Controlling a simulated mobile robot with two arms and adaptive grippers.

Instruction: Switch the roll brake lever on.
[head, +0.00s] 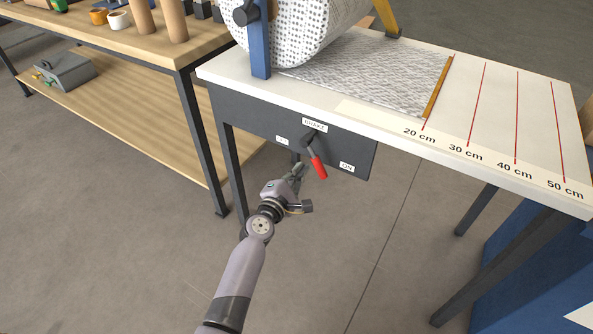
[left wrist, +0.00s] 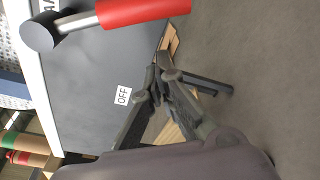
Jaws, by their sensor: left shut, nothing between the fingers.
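The brake lever has a dark pivot (head: 308,141) and a red handle (head: 319,166) on the dark front panel of the table. It points down and slightly right, with its handle between the OFF label (head: 282,141) and the ON label (head: 347,167). My left gripper (head: 299,168) is shut and empty, just left of the handle, on the OFF side. In the left wrist view the red handle (left wrist: 145,10) is at the top, and the gripper tips (left wrist: 164,62) appear apart from it. The OFF label (left wrist: 122,96) also shows there. My right gripper is out of view.
The white tabletop (head: 500,125) with cm marks overhangs the panel (head: 262,122). A patterned roll (head: 290,30) sits on it behind a blue post (head: 260,45). A wooden workbench (head: 130,60) stands at left. The floor in front is clear.

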